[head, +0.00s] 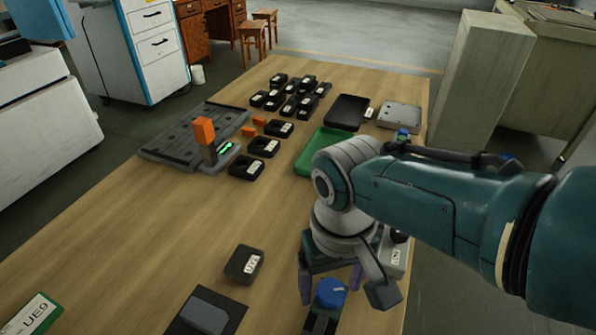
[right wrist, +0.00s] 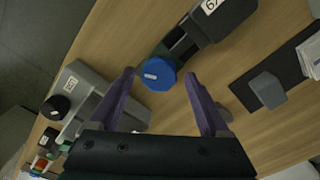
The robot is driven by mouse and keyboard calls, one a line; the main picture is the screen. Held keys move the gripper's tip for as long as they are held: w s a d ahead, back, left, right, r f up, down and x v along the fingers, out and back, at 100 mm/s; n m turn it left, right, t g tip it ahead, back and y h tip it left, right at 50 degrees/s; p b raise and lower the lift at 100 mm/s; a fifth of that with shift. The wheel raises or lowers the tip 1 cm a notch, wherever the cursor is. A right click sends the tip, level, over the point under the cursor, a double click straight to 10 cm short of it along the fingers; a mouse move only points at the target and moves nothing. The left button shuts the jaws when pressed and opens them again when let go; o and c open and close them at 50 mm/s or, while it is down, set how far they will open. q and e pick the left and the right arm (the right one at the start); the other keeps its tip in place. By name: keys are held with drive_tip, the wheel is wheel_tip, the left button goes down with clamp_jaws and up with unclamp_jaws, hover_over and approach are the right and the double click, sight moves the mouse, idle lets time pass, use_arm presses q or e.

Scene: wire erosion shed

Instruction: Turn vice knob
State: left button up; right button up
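The vice knob is a blue round knob with a pale mark on top (head: 330,292); it also shows in the right wrist view (right wrist: 157,74). It sits at the end of a dark vice (right wrist: 212,18), which the head view cuts off at its bottom edge. My right gripper (head: 330,291) is open, with its purple fingers pointing down. In the right wrist view the knob lies between the two fingertips (right wrist: 158,75), with a visible gap to the right finger; contact at the left finger cannot be told. My left gripper is not in view.
A grey device with a black knob (right wrist: 82,98) stands beside the gripper. A black labelled block (head: 244,264) and a dark holder (head: 208,312) lie to the left. A green tray (head: 312,150), a grey slotted plate (head: 180,145) and several black blocks are farther back.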

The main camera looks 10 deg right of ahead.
sight(331, 291)
wheel_tip(331, 291, up, 8)
drive_tip(key=p, duration=0.6)
drive_tip(key=shift+r+p, duration=0.2)
drive_tip(key=shift+p, duration=0.1)
drive_tip(key=shift+r+p, duration=0.3)
drive_tip(key=shift+r, duration=0.45)
drive_tip(key=shift+s, duration=0.1)
drive_tip(key=s+d+r+n+t+p, duration=0.1)
drive_tip(key=s+d+r+t, duration=0.1)
drive_tip(key=s+d+r, duration=0.35)
drive_tip(key=s+d+r+t, duration=0.25)
drive_tip(key=s+r, duration=0.45)
drive_tip(key=s, duration=0.4)
drive_tip(key=shift+g, duration=0.45)
wheel_tip(331, 291, up, 38)
drive_tip(key=p, duration=3.8)
drive_tip(key=shift+f, duration=0.15)
